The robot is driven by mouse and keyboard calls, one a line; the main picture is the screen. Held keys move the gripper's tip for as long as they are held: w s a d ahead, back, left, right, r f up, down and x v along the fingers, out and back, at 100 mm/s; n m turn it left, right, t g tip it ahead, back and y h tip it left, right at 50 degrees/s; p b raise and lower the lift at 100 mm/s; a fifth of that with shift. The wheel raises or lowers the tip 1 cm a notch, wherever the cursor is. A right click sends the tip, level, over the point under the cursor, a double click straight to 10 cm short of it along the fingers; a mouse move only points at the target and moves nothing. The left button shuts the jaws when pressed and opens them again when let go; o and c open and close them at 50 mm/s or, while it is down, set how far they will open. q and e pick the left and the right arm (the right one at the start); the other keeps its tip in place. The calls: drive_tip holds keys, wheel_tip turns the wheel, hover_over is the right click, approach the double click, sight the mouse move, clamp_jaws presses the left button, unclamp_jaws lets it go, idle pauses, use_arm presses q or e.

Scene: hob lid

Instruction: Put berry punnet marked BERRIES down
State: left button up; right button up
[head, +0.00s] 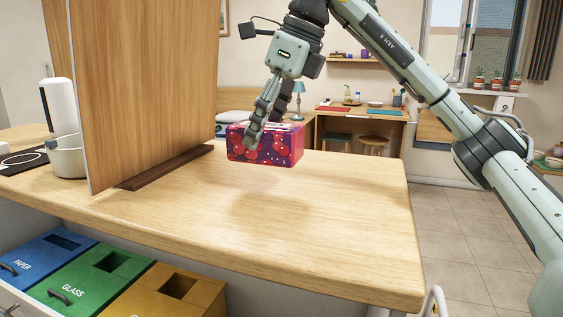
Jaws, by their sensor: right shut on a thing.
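The berry punnet (282,147) is a dark red and purple box with berry pictures, in the head view above the back middle of the wooden counter (330,215). My right gripper (256,135) reaches down from above and is shut on the punnet at its left part. A soft shadow lies on the counter in front of and below the punnet, so it seems held above the surface; the exact gap is hard to tell. The fingers cover part of its front face. My left gripper is not in view.
A tall wooden panel (145,90) on a dark foot stands left of the punnet. Behind it are a white pot (68,160) and a hob (22,160). The counter's middle and right are clear. Colored bins (100,275) sit below the front edge.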

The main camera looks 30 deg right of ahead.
sight(287, 123)
drive_tip(key=d+f, duration=0.1)
drive_tip(key=d, duration=0.2)
drive_tip(key=shift+s+f, duration=0.2)
drive_tip(key=shift+f, duration=0.2)
wheel_tip(287, 123, down, 4)
drive_tip(key=shift+r+b, duration=0.1)
drive_tip(key=shift+b, duration=0.2)
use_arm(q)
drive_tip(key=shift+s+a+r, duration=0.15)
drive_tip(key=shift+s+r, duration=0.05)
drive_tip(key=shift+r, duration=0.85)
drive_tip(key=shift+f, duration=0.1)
use_arm(e)
drive_tip(key=o, duration=0.9)
drive_tip(key=shift+f, duration=0.25)
drive_tip(key=o, duration=0.4)
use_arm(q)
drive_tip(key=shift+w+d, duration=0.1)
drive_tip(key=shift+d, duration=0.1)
use_arm(e)
drive_tip(key=shift+o, duration=0.2)
drive_tip(key=shift+r, duration=0.15)
